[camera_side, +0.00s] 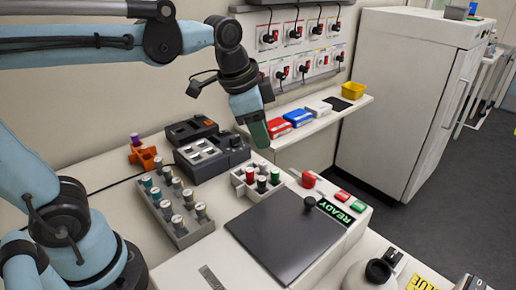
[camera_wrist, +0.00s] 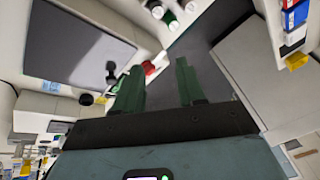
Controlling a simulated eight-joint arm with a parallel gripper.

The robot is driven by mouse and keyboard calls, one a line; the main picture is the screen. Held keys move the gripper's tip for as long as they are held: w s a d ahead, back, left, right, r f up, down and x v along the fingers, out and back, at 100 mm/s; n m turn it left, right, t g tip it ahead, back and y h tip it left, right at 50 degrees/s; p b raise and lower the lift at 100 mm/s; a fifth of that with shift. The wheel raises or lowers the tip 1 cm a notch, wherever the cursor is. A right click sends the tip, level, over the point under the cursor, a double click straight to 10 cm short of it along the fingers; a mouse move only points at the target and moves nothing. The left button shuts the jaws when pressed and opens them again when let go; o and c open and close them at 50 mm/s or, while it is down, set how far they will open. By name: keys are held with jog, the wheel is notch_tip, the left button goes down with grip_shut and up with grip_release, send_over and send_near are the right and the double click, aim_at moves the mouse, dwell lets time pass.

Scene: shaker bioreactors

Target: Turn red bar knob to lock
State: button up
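The red bar knob (camera_side: 308,179) sits on the top of the white shaker unit (camera_side: 350,231), near its back edge. A black round knob (camera_side: 310,203) stands in front of it. My gripper (camera_side: 258,133) is in the air, up and to the left of the red knob and apart from it. In the wrist view its two green fingers (camera_wrist: 160,65) are spread with nothing held. The red knob (camera_wrist: 149,68) shows beyond and between them, partly hidden by the left finger. The knob's exact turn angle is hard to tell.
A dark flat plate (camera_side: 285,236) covers the unit's top, beside a green READY display (camera_side: 336,212). Red and green buttons (camera_side: 349,201) lie right of the knob. A white rack of capped bottles (camera_side: 262,182) stands left of it. A shelf (camera_side: 318,124) with boxes is behind.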

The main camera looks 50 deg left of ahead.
aim_at(309, 175)
jog(key=w+d+r+m+g, duration=0.2)
jog(key=w+d+m+g, duration=0.2)
jog(key=w+d+m, duration=0.5)
jog(key=shift+m, duration=0.6)
jog(key=f, duration=0.4)
jog(key=s+a+f, duration=0.1)
jog(key=f, duration=0.7)
jog(key=shift+s+a, duration=0.2)
jog(key=shift+s, duration=0.05)
grip_shut()
